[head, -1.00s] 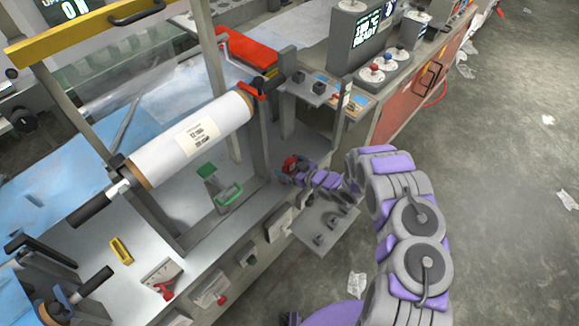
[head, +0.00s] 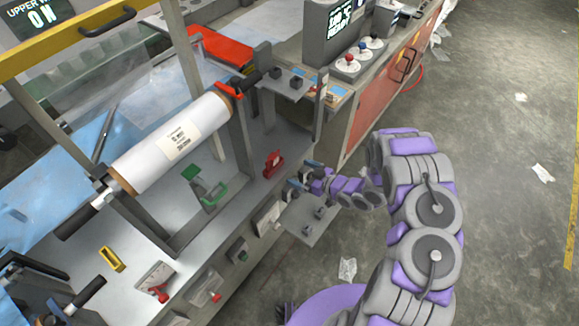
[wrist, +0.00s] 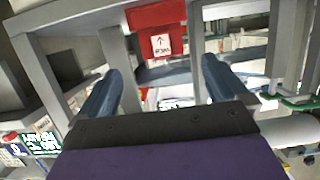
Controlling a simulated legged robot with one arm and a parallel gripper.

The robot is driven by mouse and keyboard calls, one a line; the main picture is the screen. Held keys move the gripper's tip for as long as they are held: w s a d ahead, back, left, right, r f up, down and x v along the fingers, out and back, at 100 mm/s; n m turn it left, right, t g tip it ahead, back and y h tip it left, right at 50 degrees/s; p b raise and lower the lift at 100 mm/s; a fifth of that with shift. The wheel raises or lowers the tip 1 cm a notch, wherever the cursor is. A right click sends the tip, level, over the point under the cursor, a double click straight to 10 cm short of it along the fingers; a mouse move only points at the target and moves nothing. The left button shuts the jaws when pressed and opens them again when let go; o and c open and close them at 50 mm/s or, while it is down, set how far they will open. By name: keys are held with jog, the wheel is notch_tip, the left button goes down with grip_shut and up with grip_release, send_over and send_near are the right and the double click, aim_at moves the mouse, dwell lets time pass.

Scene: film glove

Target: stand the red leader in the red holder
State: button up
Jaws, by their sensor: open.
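The red leader (head: 274,160) is a small red piece that stands up on the grey bench. It touches or sits in a red base, the red holder (head: 268,174); the two reds merge, so I cannot tell how deep it sits. In the wrist view the red leader (wrist: 156,22) is a red panel with a white arrow label, beyond my fingertips. My gripper (head: 299,175) is open and empty, just right of the red leader and apart from it. Its two spread fingers also show in the wrist view (wrist: 160,85).
A green holder (head: 214,197) and green piece (head: 190,172) stand left of the red leader. A white film roll (head: 175,143) hangs above the bench between grey posts. A small grey shelf (head: 303,222) juts out below my gripper. Open floor lies right.

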jog(key=shift+v, duration=1.6)
jog(key=shift+w, duration=0.1)
